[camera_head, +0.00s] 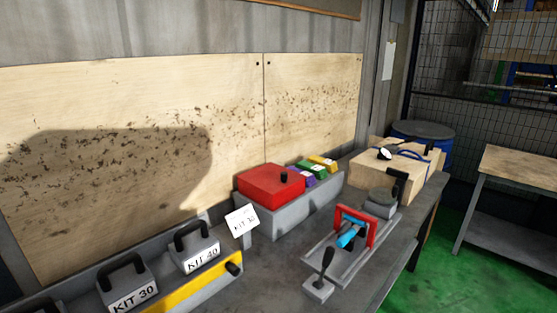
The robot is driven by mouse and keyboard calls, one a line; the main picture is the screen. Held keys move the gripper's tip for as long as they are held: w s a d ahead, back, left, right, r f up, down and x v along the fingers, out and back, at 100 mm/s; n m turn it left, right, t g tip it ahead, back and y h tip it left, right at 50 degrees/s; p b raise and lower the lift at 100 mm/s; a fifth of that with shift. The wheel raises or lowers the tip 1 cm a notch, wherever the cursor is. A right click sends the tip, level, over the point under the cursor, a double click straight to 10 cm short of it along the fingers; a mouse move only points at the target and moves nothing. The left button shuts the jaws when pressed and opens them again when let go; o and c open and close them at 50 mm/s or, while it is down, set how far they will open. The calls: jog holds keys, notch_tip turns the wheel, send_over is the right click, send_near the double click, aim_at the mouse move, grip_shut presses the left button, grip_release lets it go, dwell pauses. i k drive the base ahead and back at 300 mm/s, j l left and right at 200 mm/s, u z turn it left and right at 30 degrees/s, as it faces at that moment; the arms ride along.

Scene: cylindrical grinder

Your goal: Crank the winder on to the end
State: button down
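A small bench device on a grey base plate (324,262) stands at the right part of the workbench. It has a red frame (371,232) around a blue cylinder (348,237). Behind it is a grey round-bodied part (380,206) with an upright black handle (398,184). In front is a small grey block (318,290) with a tilted black lever (326,262). I cannot tell for certain which of these is the winder or how far it is turned. My gripper is not in view.
A red box (270,186) with a black knob sits in a grey tray (283,223) beside coloured blocks. KIT-labelled weights (128,285) stand front left by a yellow strip (205,282). A wooden box (392,171) is at the bench's far end. Green floor (480,275) lies clear at right.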

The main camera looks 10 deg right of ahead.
aim_at(381, 195)
jog(key=i+l+z, duration=0.1)
jog(key=i, duration=0.4)
jog(key=i+l+z, duration=0.15)
jog(key=i, duration=0.3)
jog(key=i+l+z, duration=0.1)
jog(key=i+l, duration=0.25)
jog(key=l, duration=0.2)
jog(key=i+l+z, duration=0.1)
jog(key=i+l, duration=0.2)
jog(key=l, duration=0.2)
jog(key=i+l+z, duration=0.1)
jog(key=i+l, duration=0.45)
jog(key=i+j, duration=0.05)
jog(key=i, duration=0.05)
